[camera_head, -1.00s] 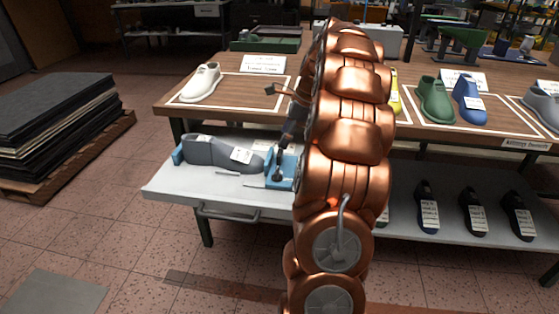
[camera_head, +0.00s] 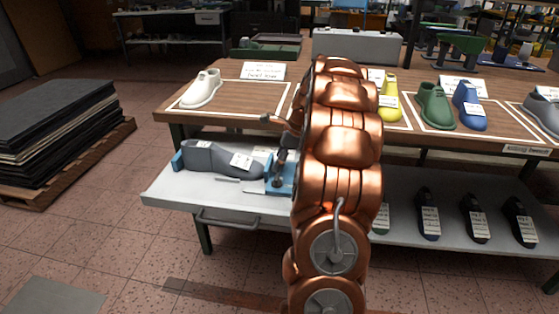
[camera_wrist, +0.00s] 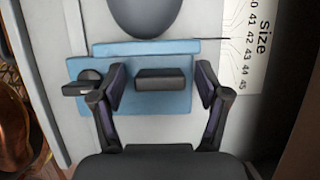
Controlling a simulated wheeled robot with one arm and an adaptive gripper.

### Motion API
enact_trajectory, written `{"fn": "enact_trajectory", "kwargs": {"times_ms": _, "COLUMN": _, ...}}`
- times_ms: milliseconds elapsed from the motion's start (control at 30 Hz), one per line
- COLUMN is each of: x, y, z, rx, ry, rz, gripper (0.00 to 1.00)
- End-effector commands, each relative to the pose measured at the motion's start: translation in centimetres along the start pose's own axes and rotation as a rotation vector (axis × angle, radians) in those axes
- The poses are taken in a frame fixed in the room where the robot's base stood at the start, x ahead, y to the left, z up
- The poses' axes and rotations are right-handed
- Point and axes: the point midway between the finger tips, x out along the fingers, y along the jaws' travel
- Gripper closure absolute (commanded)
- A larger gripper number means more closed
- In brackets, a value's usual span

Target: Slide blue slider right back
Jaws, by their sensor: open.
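The blue slider (camera_head: 284,187) sits at the right end of the grey last (camera_head: 212,157) on the lower light-grey shelf. In the wrist view the blue slider (camera_wrist: 140,101) carries a dark raised block (camera_wrist: 163,79) and a dark round knob (camera_wrist: 89,77) to its left. The last's rounded dark end (camera_wrist: 145,14) is just beyond it, apart from the slider by a small gap. My gripper (camera_wrist: 161,84) is open, its fingers on either side of the dark block with gaps. In the head view my arm hides part of the slider.
A printed size scale (camera_wrist: 240,45) lies right of the slider. The wooden tabletop (camera_head: 180,116) overhangs the shelf's back and bears a white shoe (camera_head: 202,89). Several dark lasts stand on the shelf at right. A drawer handle (camera_head: 228,220) juts out in front.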

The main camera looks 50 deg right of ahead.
Motion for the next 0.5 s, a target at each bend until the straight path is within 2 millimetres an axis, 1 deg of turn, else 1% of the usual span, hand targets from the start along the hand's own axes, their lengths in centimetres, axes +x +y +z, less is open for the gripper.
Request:
{"fn": "enact_trajectory", "kwargs": {"times_ms": 100, "x": -0.04, "y": -0.01, "z": 0.01, "rx": 0.000, "ry": 0.000, "rz": 0.000, "gripper": 0.25}}
{"fn": "enact_trajectory", "kwargs": {"times_ms": 133, "x": -0.04, "y": -0.01, "z": 0.01, "rx": 0.000, "ry": 0.000, "rz": 0.000, "gripper": 0.27}}
{"fn": "enact_trajectory", "kwargs": {"times_ms": 500, "x": -0.05, "y": 0.00, "z": 0.00, "rx": 0.000, "ry": -0.001, "rz": 0.000, "gripper": 0.66}}
